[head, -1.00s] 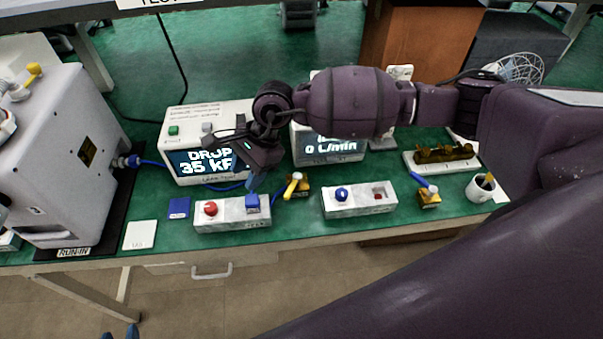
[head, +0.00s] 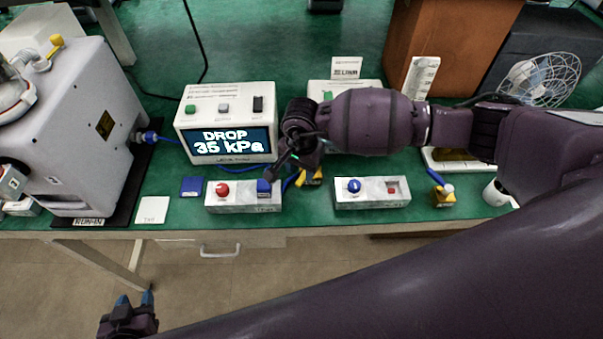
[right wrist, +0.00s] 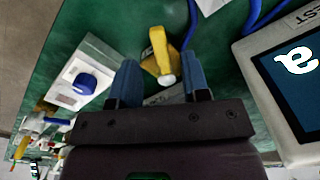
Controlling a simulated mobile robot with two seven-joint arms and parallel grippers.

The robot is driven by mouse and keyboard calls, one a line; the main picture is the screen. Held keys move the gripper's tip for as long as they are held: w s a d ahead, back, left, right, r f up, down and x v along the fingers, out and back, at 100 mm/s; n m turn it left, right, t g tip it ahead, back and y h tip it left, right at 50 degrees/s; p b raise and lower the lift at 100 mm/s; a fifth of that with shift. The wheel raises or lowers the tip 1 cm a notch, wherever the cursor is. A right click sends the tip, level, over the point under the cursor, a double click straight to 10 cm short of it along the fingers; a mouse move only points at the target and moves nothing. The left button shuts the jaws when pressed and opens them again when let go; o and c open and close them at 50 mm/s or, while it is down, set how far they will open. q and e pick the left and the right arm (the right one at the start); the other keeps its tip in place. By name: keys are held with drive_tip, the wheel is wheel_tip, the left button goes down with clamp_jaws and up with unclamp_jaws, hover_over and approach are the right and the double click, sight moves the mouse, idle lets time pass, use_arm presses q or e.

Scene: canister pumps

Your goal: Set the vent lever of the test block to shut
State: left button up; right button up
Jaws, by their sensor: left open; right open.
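A small yellow block with a yellow lever (head: 303,179) stands on the green bench, between two long white blocks and partly hidden by my right gripper. In the right wrist view the yellow lever (right wrist: 165,70) lies between the fingertips, with no clear contact. My right gripper (head: 284,172) is open and points down over it; its fingers also show in the right wrist view (right wrist: 161,82). The lever's setting marks cannot be read. A second yellow block (head: 443,195) with a blue lever stands further right. My left gripper (head: 135,298) is open and empty, low in front of the bench.
A white block with a red knob (head: 222,190) is left of the yellow lever; one with a blue knob (head: 354,186) is right. A display box (head: 227,120) reads DROP 35 kPa behind. A large grey machine (head: 70,130) stands left. Blue hoses run near my right gripper.

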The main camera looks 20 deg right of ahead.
sight(302, 178)
drive_tip(key=shift+f, duration=1.6)
drive_tip(key=shift+c, duration=0.4)
clamp_jaws()
